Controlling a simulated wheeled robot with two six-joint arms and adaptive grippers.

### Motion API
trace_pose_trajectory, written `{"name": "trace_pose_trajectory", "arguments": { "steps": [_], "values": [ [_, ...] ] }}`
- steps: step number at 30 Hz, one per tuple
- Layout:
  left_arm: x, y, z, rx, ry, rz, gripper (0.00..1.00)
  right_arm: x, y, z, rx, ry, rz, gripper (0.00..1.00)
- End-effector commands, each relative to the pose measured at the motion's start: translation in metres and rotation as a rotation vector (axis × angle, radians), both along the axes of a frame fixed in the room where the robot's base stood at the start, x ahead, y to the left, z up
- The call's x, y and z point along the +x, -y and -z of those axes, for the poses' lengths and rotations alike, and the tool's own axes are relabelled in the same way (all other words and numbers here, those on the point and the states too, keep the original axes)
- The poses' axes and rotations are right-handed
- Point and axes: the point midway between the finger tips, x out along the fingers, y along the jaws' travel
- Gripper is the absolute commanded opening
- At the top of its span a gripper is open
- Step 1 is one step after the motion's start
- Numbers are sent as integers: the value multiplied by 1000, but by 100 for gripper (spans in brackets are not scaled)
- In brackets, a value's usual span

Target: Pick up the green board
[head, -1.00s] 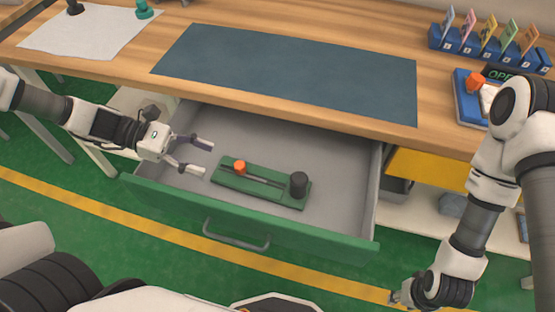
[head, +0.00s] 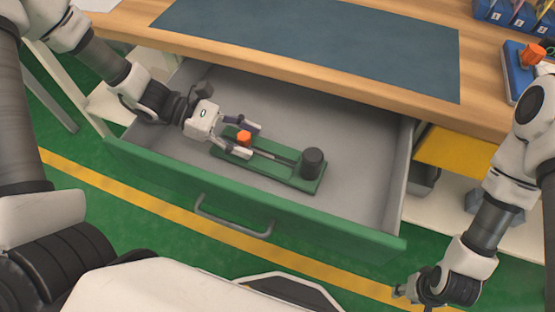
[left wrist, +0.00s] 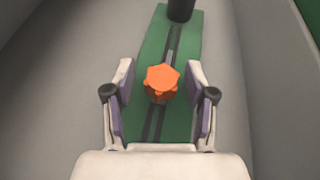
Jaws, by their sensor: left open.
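The green board (head: 285,175) lies flat in the open drawer, with an orange knob (head: 244,138) near its left end and a black cylinder (head: 312,163) near its right end. A dark slot runs between them. My left gripper (head: 254,139) is open at the board's left end, its fingers on either side of the orange knob. In the left wrist view the knob (left wrist: 162,83) sits between the open fingers (left wrist: 161,88), with a gap on each side, and the board (left wrist: 154,48) runs away beneath. My right gripper (head: 402,291) is low at the right, away from the drawer; its jaws are too small to judge.
The grey drawer (head: 365,185) has a green front with a handle (head: 232,222). The wooden table (head: 400,95) with a dark mat (head: 330,50) overhangs the drawer's back. A blue holder (head: 517,75) with another orange knob stands at the table's right.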

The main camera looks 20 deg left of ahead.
Motion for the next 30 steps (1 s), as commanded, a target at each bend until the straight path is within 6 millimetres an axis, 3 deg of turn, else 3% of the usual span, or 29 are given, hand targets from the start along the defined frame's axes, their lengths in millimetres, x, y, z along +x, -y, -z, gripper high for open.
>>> {"name": "trace_pose_trajectory", "arguments": {
  "steps": [4, 8, 9, 20, 30],
  "values": [
    [0, 0, -1, -1, 0, -1, 52, 0, 0, -1, 0, 0, 0, 40],
    [0, -1, -1, -1, 0, -1, 6, 0, 0, -1, 0, 0, 0, 40],
    [0, -1, -1, -1, 0, -1, 0, 0, 0, -1, 0, 0, 0, 40],
    [0, -1, -7, -1, 0, -1, 0, 0, 0, -4, 0, 0, 0, 40],
    [1, -1, -83, -3, 6, -2, 0, 0, 0, -30, 0, 0, 0, 40]
  ]
}}
